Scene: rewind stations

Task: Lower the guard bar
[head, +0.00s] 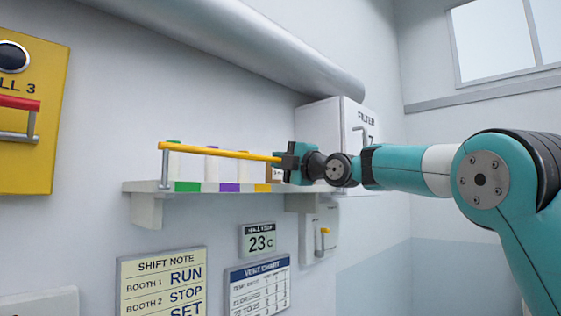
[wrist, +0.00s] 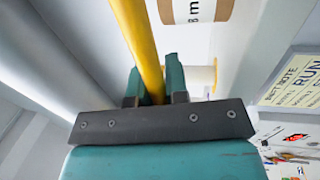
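The yellow guard bar (head: 222,152) runs along the front of the wall shelf (head: 150,186), a little above its front edge. Its left end sits at a grey post; the bar slopes slightly down to the right in the head view. My gripper (head: 287,160) is at the bar's right end. In the wrist view the bar (wrist: 147,50) passes between the two fingers of my gripper (wrist: 156,88), which close against its sides. The bar's right tip is hidden by my gripper.
Several pale items (head: 190,164) stand on the shelf behind the bar, above coloured labels. A white FILTER box (head: 318,124) is on the wall behind my gripper. A thick pipe (head: 230,40) runs above. A yellow panel (head: 35,150) is at far left.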

